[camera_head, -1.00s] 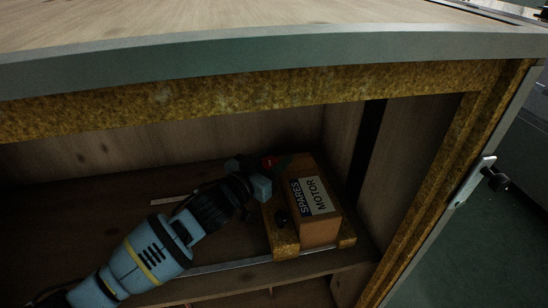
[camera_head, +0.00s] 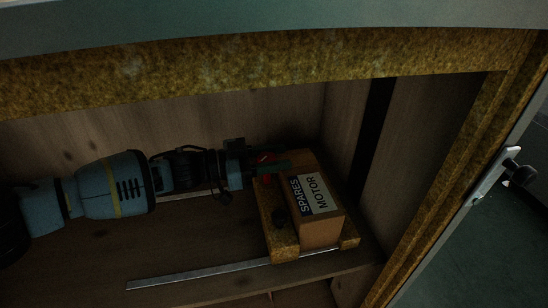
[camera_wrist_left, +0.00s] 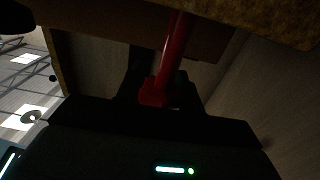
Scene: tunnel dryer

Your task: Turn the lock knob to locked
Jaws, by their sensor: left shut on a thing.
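My left gripper (camera_head: 268,170) reaches in from the left, at the back left of the cardboard box labelled SPARES MOTOR (camera_head: 322,225). It is shut on a red bar, whose red also shows at the fingers in the head view. In the left wrist view the red bar (camera_wrist_left: 173,58) runs down between the dark fingers (camera_wrist_left: 160,92). A small dark knob (camera_head: 280,216) sits on the front of the yellowish-brown carriage (camera_head: 284,242) that bears the box. I cannot tell which part is the lock knob or how it is set. My right gripper is not in view.
A thick yellowish-brown frame (camera_head: 250,80) borders the opening above and at the right. A metal rail (camera_head: 200,277) runs along the floor in front of my arm. A black-tipped latch (camera_head: 518,174) stands on the outer right edge.

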